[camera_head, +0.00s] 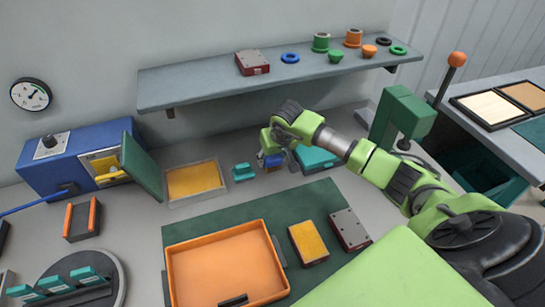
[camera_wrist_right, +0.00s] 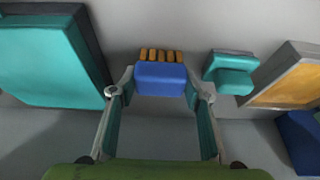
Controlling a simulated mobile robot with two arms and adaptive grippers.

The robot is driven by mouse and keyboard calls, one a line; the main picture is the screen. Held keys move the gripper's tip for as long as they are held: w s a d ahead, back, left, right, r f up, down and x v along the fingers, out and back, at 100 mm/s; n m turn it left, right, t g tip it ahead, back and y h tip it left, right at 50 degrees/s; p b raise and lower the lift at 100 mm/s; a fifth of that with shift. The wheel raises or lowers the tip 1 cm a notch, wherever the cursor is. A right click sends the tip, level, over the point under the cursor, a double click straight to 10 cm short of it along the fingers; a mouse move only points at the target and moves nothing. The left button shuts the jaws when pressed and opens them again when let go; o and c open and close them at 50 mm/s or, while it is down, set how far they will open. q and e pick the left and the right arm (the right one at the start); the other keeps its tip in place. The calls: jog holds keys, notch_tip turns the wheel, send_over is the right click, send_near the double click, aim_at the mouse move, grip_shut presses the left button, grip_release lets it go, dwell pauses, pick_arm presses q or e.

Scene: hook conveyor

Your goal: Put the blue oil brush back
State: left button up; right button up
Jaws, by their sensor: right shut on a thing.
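The blue oil brush (camera_head: 273,160) has a blue body and a row of orange bristles. My right gripper (camera_head: 271,153) is at the back of the bench, below the shelf, and is shut on the brush. In the right wrist view the brush (camera_wrist_right: 160,78) sits between the two fingertips (camera_wrist_right: 160,93), with its bristles pointing away from the gripper. A small teal block (camera_head: 243,172) stands just left of the brush in the head view. I cannot tell whether the brush touches the bench. My left gripper is not in view.
A teal box (camera_head: 318,160) is close to the right of the gripper. A grey-framed yellow tray (camera_head: 172,203) lies to the left. The grey shelf (camera_head: 205,92) hangs above the bench. A green press (camera_head: 403,110) stands right. An orange tray (camera_head: 174,270) is in front.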

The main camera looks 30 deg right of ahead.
jog(key=shift+f, duration=0.15)
jog(key=o, duration=1.1)
jog(key=shift+c, duration=0.2)
jog(key=shift+r, duration=0.4)
jog(key=d+b+v, duration=0.1)
jog(key=b+v, duration=0.1)
jog(key=v, duration=0.9)
jog(key=shift+s+a+r+b, duration=0.25)
jog(key=shift+a+b, duration=0.1)
jog(key=shift+a, duration=0.15)
